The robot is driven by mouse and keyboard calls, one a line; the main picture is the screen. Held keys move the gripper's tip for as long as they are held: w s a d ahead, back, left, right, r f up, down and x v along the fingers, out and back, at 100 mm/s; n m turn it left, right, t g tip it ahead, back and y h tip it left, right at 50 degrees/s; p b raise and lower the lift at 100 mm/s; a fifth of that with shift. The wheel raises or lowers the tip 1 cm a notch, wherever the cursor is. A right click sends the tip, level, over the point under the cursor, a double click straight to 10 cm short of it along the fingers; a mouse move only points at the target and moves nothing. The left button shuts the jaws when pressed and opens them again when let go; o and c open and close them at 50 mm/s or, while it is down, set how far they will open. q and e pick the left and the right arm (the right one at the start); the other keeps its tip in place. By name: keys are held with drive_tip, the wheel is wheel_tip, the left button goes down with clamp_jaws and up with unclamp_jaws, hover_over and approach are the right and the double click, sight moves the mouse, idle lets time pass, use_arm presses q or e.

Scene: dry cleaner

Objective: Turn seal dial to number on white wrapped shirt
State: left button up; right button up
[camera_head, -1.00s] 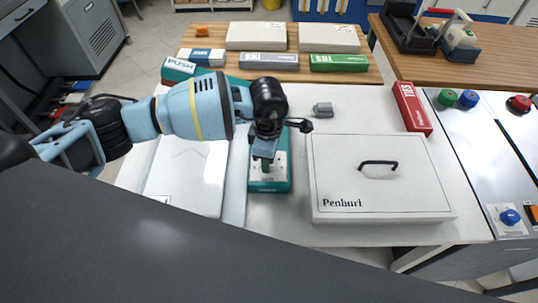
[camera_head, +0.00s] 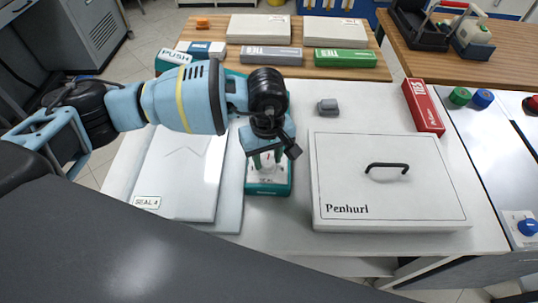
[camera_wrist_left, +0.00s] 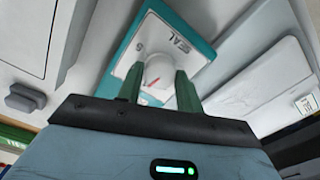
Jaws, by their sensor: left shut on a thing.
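The seal box (camera_head: 268,188) is teal with a white face and stands between the wrapped shirt and the large white box. Its white round dial (camera_wrist_left: 158,70) has a red pointer mark. My left gripper (camera_head: 267,160) comes down from above, its two green fingers on either side of the dial and shut on it. In the left wrist view, the word SEAL and a digit like 6 show on the face; the fingers hide other marks. The white wrapped shirt (camera_head: 182,172) lies left of the seal box. Its label (camera_head: 147,202) reads SEAL and what looks like 4. My right gripper is out of view.
A large white box (camera_head: 390,200) marked Penhurl, with a black handle, stands close on the right. A small grey block (camera_head: 328,107) and a red box (camera_head: 423,105) lie behind. Several boxes line the wooden table (camera_head: 350,70) at the back.

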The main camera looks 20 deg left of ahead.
sight(268, 160)
use_arm(q)
drive_tip(key=m+b, duration=0.2)
drive_tip(key=m, duration=0.2)
drive_tip(key=shift+f, duration=0.2)
drive_tip(key=m+b, duration=0.1)
drive_tip(key=m, duration=0.1)
drive_tip(key=shift+r+m+b, duration=0.1)
drive_tip(key=shift+m+b, duration=0.3)
drive_tip(key=shift+m, duration=0.3)
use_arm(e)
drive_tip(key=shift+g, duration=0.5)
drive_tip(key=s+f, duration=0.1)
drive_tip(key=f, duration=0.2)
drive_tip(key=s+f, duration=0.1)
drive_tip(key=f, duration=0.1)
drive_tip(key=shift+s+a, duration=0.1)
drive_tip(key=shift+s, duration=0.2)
use_arm(q)
drive_tip(key=shift+r, duration=0.1)
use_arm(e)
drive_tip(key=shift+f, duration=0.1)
use_arm(q)
drive_tip(key=o, duration=1)
drive_tip(key=shift+r+b, duration=0.35)
drive_tip(key=shift+r, duration=3.6)
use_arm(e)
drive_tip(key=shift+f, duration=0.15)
